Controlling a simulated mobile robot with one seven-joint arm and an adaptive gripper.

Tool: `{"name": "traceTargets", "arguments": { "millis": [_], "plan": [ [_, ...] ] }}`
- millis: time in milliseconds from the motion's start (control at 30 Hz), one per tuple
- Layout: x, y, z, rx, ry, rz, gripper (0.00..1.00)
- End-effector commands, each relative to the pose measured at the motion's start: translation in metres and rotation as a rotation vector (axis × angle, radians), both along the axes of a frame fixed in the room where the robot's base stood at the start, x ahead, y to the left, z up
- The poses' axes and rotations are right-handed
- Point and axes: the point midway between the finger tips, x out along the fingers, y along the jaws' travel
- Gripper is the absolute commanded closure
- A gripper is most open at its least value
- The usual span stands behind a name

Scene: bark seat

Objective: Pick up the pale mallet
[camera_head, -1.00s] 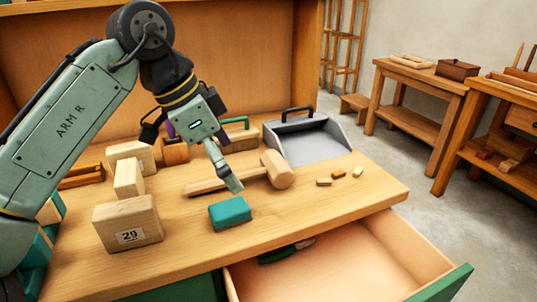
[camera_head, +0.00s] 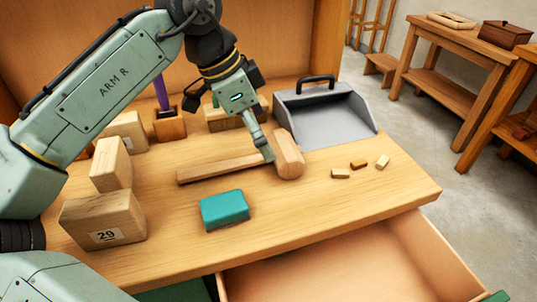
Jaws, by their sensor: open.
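The pale mallet (camera_head: 222,167) lies on the wooden bench top, its handle pointing left and its thick round head (camera_head: 288,154) to the right. My gripper (camera_head: 266,152) reaches down from above at the handle's right end, close beside the head. Its fingers look to be at handle height. I cannot tell whether they touch the mallet. The gripper is open, and its far finger is hidden.
A teal block (camera_head: 225,209) lies in front of the handle. Pale wooden blocks (camera_head: 103,222) stand at left. A grey dustpan (camera_head: 325,118) sits behind the head, with small wood bits (camera_head: 358,164) to the right. An open drawer (camera_head: 350,262) juts out in front.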

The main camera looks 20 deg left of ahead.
Motion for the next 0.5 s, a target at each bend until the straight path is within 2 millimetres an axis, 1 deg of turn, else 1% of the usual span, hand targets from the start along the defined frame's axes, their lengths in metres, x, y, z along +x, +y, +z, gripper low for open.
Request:
{"name": "traceTargets", "arguments": {
  "millis": [67, 300, 400, 500],
  "plan": [
    [0.0, -0.003, -0.006, 0.003, 0.003, 0.0, 0.0],
    [0.003, -0.017, -0.038, 0.002, 0.002, 0.0, 0.0],
    [0.005, -0.019, -0.046, 0.002, 0.001, 0.0, 0.0],
    [0.006, -0.02, -0.048, 0.0, -0.001, 0.0, 0.0]
  ]
}}
